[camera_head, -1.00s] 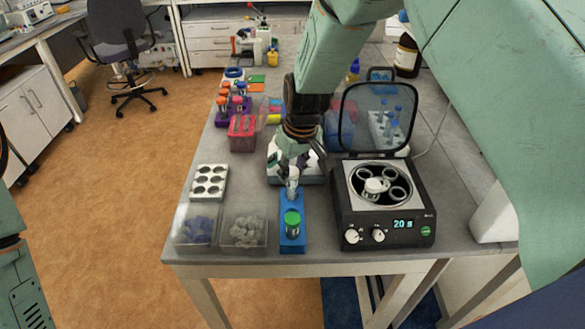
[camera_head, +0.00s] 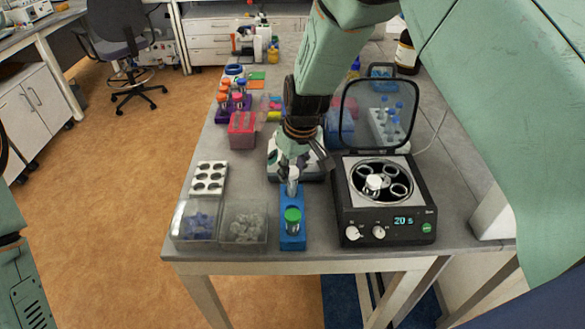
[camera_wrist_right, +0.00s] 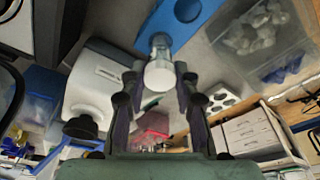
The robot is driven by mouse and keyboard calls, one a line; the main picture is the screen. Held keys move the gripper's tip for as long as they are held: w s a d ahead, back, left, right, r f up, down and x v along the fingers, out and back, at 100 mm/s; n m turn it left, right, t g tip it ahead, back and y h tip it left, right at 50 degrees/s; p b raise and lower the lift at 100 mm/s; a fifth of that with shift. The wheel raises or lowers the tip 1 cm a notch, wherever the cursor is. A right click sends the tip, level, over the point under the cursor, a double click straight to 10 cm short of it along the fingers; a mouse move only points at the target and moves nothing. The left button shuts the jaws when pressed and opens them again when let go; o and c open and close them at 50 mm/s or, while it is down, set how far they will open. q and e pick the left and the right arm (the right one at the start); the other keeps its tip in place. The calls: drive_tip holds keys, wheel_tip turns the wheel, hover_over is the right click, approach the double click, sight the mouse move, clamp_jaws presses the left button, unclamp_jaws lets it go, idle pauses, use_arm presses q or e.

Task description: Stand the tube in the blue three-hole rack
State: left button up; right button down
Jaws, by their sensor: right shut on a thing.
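The blue rack (camera_head: 292,241) stands upright near the front edge of the table, left of the centrifuge. A tube with a green cap (camera_head: 292,216) stands in its near end. My right gripper (camera_head: 291,170) is over the rack's far end, shut on a clear tube with a white cap (camera_head: 292,187). In the right wrist view the white cap (camera_wrist_right: 160,76) is between my fingertips (camera_wrist_right: 160,80), and the tube's body reaches toward the blue rack (camera_wrist_right: 150,22). I cannot tell how deep the tube is in a hole. My left gripper is not in view.
The black centrifuge (camera_head: 384,230) stands close on the right, lid up, with a white-capped piece in its rotor. Two clear bins (camera_head: 243,238) and a white holed block (camera_head: 209,179) are on the left. A red box (camera_head: 242,131) stands farther back.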

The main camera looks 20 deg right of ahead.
drive_tip(key=shift+f, duration=0.2)
drive_tip(key=shift+f, duration=0.35)
drive_tip(key=shift+f+b, duration=0.2)
drive_tip(key=shift+b, duration=0.1)
drive_tip(key=shift+s, duration=0.1)
drive_tip(key=c, duration=0.9)
unclamp_jaws()
drive_tip(key=shift+c, duration=0.2)
drive_tip(key=v, duration=1.2)
